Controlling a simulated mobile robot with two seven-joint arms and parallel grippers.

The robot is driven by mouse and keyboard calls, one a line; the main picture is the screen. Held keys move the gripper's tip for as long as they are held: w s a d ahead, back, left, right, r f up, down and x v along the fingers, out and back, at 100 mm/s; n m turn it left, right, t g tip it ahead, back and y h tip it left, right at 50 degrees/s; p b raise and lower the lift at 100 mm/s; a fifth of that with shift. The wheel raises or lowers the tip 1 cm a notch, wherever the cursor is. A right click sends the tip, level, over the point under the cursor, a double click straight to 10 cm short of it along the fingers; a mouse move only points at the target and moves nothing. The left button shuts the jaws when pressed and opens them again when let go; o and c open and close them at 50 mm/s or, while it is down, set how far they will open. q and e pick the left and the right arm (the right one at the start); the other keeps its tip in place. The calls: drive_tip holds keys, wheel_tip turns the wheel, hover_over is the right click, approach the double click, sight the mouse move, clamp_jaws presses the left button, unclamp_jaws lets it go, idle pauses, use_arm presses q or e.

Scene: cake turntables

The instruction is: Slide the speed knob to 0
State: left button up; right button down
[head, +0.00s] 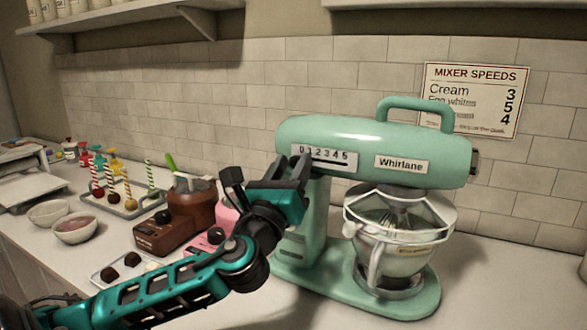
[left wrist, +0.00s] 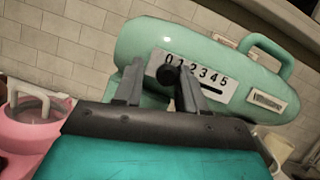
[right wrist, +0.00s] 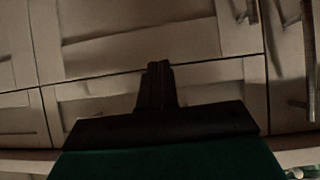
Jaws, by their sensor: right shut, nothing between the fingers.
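The pale green mixer (head: 375,145) stands on the counter, with a white speed plate (head: 330,160) numbered 0 to 5. In the left wrist view, the round black speed knob (left wrist: 168,75) is just below the 0 and 1. The left fingers (left wrist: 160,85) are apart on either side of it, the right finger very close; I cannot tell if it touches. The bare slot shows right of that finger. My right gripper (right wrist: 158,85) is shut and empty, facing cabinet fronts.
A glass-and-metal mixer bowl (head: 400,245) sits under the mixer head. Brown (head: 185,212) and pink (head: 222,222) machines stand left of the mixer, behind my left arm. A wall sign (head: 471,98) lists mixer speeds.

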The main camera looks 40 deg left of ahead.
use_arm(q)
drive_tip(key=shift+o, duration=0.2)
drive_tip(key=shift+d, duration=0.1)
drive_tip(key=shift+s, duration=0.1)
drive_tip(key=p+v, duration=0.1)
drive_tip(key=v, duration=1.1)
drive_tip(key=shift+s+f+p, duration=0.15)
drive_tip(key=shift+s+p, duration=0.15)
drive_tip(key=shift+s, duration=0.1)
